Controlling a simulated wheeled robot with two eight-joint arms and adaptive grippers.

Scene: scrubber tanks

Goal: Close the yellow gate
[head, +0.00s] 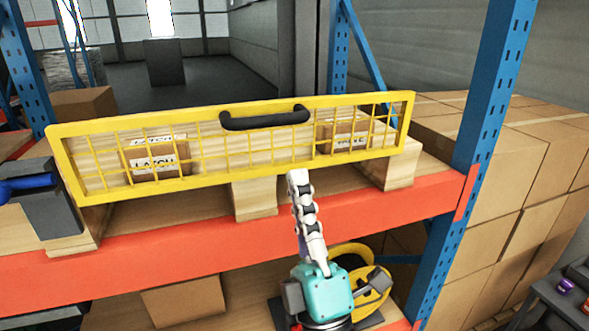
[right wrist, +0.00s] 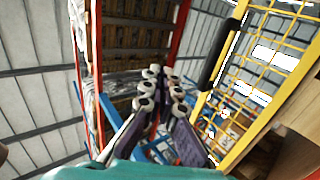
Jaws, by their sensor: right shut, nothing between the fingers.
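The yellow gate (head: 215,174) is a long mesh panel along the front of the orange shelf beam in the head view. Its black handle (head: 265,121) sits at the middle of its top rail. Cartons with "LATCH" labels (head: 155,162) show through the mesh. My right gripper (head: 297,178) points up just below the gate's lower rail, right of the middle; I cannot tell whether it touches. Its fingers are shut and empty. In the right wrist view the fingers (right wrist: 162,80) are together, with the gate (right wrist: 285,98) and handle (right wrist: 219,52) to their right. My left gripper is not in view.
A blue rack upright (head: 478,150) stands at the right, with stacked cartons (head: 535,150) beyond it. A grey block with a blue cylinder (head: 45,205) is at the left end of the gate. The orange beam (head: 150,257) runs below. Open floor lies behind.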

